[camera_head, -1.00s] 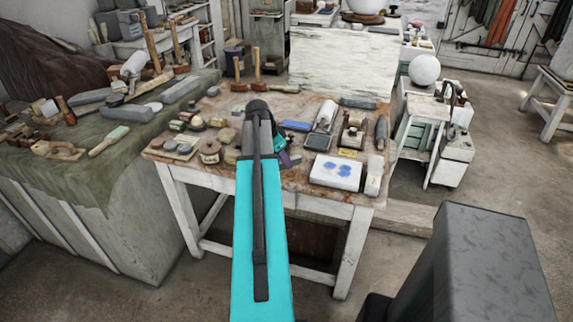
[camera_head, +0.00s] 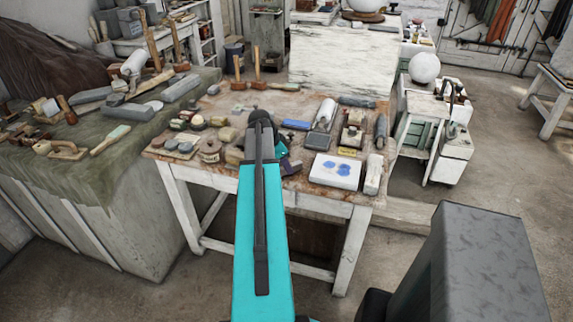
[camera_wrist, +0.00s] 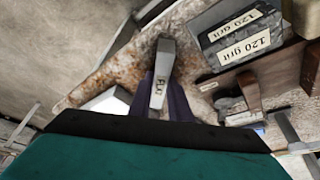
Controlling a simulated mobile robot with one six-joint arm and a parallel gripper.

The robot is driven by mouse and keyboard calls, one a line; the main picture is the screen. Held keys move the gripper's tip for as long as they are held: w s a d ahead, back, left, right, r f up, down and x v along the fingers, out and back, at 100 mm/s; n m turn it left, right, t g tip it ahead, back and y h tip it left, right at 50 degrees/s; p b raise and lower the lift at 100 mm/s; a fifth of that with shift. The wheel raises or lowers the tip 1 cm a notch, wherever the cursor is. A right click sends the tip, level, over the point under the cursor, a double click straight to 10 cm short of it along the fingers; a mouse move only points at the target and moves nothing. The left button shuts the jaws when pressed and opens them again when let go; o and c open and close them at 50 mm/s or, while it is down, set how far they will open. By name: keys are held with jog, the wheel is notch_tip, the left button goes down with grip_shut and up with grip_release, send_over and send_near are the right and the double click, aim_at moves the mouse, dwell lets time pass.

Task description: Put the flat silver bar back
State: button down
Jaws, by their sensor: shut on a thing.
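A grey-silver bar (camera_wrist: 163,62) with dark lettering on its face sits between the purple fingers of my gripper (camera_wrist: 160,90) in the wrist view. My gripper is shut on it. In the head view my gripper (camera_head: 288,167) is at the near part of the worktable, left of the white block with blue spots. The bar cannot be made out clearly in the head view, and its lower end is hidden by my gripper in the wrist view.
The worktable (camera_head: 223,103) is crowded. A white block with blue spots (camera_head: 334,170) lies right of my gripper; small stones and spools lie left. Blocks marked 120 grit (camera_wrist: 240,35) show at right in the wrist view. A stained patch of tabletop (camera_wrist: 125,60) is bare.

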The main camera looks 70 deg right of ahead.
jog(key=shift+f, duration=0.15)
jog(key=c, duration=1.6)
grip_release()
jog(key=shift+c, duration=0.2)
jog(key=shift+r, duration=0.2)
jog(key=b+v, duration=0.2)
jog(key=v, duration=1)
jog(key=shift+b, duration=0.35)
jog(key=shift+f, duration=0.1)
